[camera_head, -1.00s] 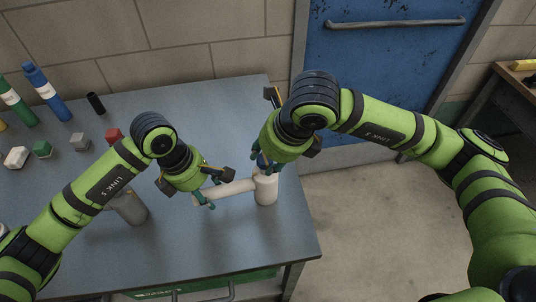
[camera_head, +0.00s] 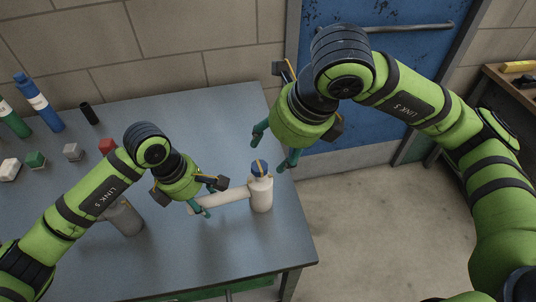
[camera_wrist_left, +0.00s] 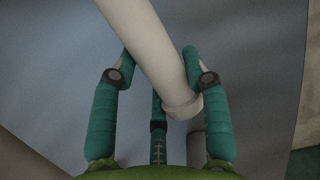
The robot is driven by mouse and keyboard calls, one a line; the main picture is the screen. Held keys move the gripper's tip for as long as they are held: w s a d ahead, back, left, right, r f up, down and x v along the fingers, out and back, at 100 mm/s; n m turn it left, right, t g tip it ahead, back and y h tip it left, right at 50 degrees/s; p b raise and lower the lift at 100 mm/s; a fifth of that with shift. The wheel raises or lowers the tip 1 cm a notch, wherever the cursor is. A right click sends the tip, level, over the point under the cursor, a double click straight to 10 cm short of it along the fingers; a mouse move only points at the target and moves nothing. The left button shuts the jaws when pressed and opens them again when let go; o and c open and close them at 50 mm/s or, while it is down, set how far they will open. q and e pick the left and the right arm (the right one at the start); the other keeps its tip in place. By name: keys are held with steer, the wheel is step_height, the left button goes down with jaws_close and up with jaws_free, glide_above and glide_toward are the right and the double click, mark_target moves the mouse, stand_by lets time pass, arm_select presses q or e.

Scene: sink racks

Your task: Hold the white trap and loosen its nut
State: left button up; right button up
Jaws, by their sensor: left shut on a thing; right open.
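The white trap (camera_head: 261,195) stands upright near the table's right edge, with a side pipe (camera_head: 229,199) reaching left. In the left wrist view the pipe (camera_wrist_left: 150,52) lies between the teal fingers (camera_wrist_left: 160,66). My right gripper (camera_head: 273,149) is open and empty, above and to the right of the nut, with its fingers apart from it.
A grey cylinder (camera_head: 124,217) stands partly behind my left arm. A blue bottle (camera_head: 38,102), a green bottle (camera_head: 12,120), a black cylinder (camera_head: 89,113) and several small blocks (camera_head: 73,152) are at the back left. The table's (camera_head: 215,115) back middle is clear.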

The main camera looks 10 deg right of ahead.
steer(key=shift+v, duration=1.55)
arm_select(q)
steer(key=o, duration=1.1)
steer(key=shift+o, duration=0.2)
steer(key=v, duration=1.2)
steer(key=shift+a, duration=0.1)
arm_select(e)
steer(key=shift+f, duration=0.1)
